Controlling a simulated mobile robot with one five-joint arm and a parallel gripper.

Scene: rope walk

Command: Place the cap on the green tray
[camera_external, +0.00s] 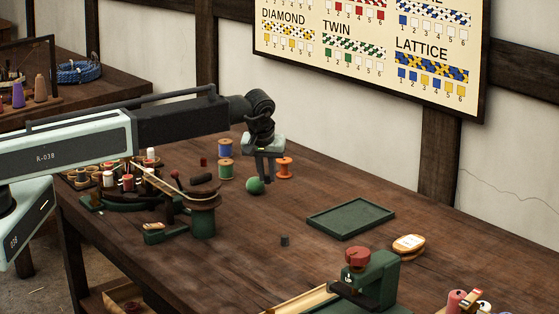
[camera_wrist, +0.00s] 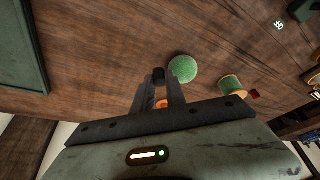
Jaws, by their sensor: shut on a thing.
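My gripper (camera_external: 268,175) hangs over the far part of the wooden table, close beside a green ball. In the wrist view its fingers (camera_wrist: 159,85) are closed on a small dark, round piece (camera_wrist: 158,75), which I take to be the cap. The outside view does not show it clearly between the fingertips. The green tray (camera_external: 351,219) is flat, rectangular and empty in the outside view, to the right of my gripper and nearer the camera. Part of it shows at the left of the wrist view (camera_wrist: 42,60).
The green ball (camera_external: 254,185) and an orange spool (camera_external: 284,168) are close to my gripper. Several spools and a winder (camera_external: 202,216) stand to the left.

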